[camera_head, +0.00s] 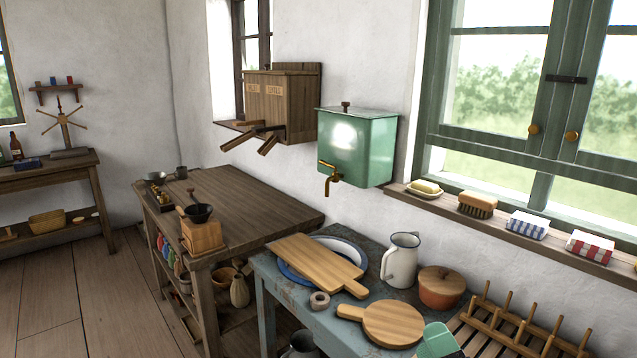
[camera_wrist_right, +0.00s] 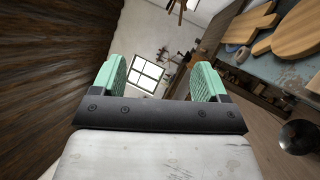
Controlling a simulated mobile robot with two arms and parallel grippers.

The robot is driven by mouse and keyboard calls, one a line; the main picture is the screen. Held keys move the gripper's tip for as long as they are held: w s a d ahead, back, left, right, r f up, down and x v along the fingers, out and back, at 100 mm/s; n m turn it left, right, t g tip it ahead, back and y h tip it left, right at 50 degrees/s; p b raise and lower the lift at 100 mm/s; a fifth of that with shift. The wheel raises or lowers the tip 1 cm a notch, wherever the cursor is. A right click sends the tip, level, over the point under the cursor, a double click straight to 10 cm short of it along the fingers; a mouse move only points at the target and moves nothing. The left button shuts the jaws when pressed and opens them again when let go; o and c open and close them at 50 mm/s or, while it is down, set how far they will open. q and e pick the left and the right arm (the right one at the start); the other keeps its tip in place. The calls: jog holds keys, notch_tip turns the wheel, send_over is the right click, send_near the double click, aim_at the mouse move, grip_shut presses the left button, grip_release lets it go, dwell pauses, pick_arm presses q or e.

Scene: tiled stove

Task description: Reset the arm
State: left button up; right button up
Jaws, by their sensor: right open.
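My right gripper (camera_head: 437,341) shows at the bottom edge of the head view as a green finger pad, just in front of the round wooden board. The rest of that arm is out of the frame. In the right wrist view both green fingers of the right gripper (camera_wrist_right: 160,80) stand wide apart with nothing between them. That view is tilted and looks across the room, past the blue table's edge. My left gripper is in neither view.
The blue table (camera_head: 283,315) holds a rectangular board (camera_head: 315,263), a round board (camera_head: 392,323), a white jug (camera_head: 402,260) and a lidded pot (camera_head: 440,287). A wooden rack (camera_head: 520,330) stands close right of the gripper. Open floor (camera_head: 60,300) lies at left.

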jog(key=s+d+f+m+g+h, duration=0.35)
jog(key=s+f+m+g, duration=0.2)
jog(key=f+m, duration=0.3)
jog(key=s+d+f+m+g+h, duration=0.3)
jog(key=s+f+m+g+h, duration=0.2)
jog(key=s+f+m, duration=0.4)
jog(key=s+a+f+m+g+y, duration=0.2)
jog(key=s+f+m+g, duration=0.3)
jog(key=s+g, duration=0.3)
notch_tip(320, 180, down, 25)
jog(key=s, duration=0.2)
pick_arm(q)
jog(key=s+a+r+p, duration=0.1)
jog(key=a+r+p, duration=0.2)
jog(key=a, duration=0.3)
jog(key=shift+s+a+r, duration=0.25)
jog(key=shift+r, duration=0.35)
pick_arm(e)
jog(key=s+d+f+g, duration=0.1)
jog(key=s+d+f, duration=0.2)
jog(key=s+f, duration=0.9)
jog(key=shift+s+f+n, duration=0.2)
jog(key=shift+s+n, duration=0.25)
jog(key=shift+s, duration=1.75)
